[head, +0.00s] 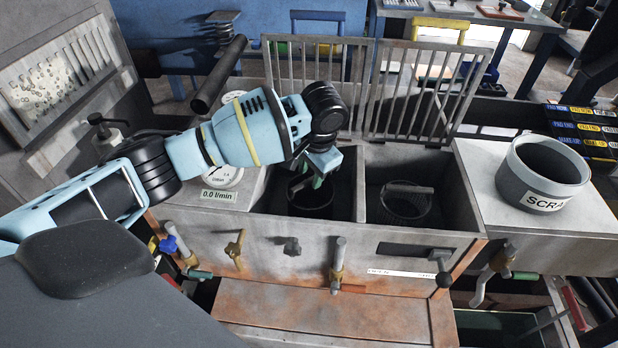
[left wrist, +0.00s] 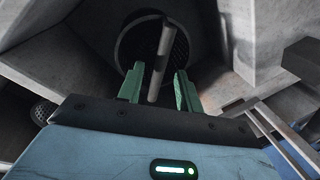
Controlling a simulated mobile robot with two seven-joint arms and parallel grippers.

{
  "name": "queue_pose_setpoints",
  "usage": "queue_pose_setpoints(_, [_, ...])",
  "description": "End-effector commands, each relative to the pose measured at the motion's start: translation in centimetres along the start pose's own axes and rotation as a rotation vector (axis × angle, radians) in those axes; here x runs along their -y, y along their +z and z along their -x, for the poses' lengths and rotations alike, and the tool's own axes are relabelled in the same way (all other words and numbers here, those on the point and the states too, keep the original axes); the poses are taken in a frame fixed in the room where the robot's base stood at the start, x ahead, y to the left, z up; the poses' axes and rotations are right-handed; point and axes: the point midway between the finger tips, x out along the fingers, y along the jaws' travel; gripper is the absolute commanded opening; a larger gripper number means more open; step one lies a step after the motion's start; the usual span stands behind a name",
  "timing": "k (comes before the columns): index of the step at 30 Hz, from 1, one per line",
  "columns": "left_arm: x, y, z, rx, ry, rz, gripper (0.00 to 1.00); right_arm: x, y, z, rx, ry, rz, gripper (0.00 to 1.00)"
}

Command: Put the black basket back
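The black basket (head: 312,205) is round and sits in the left compartment of the metal tank, partly hidden by my left gripper (head: 318,178). In the left wrist view the basket (left wrist: 126,45) shows a mesh bottom and a bar-like handle (left wrist: 160,62). My left gripper (left wrist: 158,88) points down into the compartment. Its green fingers stand apart on either side of the handle, with a visible gap on both sides. My right gripper is not in view.
A second, greyer basket (head: 403,203) sits in the right compartment. Two raised grates (head: 425,90) stand behind the tank. A round bin (head: 545,172) marked "SCRA" stands at the right. Valves (head: 335,265) stick out in front.

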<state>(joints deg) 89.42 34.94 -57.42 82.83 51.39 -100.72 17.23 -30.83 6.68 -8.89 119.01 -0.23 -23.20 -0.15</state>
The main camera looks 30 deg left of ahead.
Motion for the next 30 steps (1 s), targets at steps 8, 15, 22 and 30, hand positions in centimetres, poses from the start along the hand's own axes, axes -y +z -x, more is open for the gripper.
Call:
queue_pose_setpoints(8, [0.0,-0.1,5.8,-0.004,0.0,0.0,0.35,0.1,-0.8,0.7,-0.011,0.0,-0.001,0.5])
queue_pose_setpoints(15, [0.0,-0.1,8.3,-0.001,0.001,0.001,0.35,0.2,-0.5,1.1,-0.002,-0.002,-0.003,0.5])
queue_pose_setpoints(22, [0.0,0.0,8.6,0.0,0.001,0.001,0.35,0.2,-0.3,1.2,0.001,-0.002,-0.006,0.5])
queue_pose_setpoints(30, [0.0,0.0,8.6,0.0,0.001,0.001,0.35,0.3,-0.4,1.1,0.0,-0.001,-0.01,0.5])
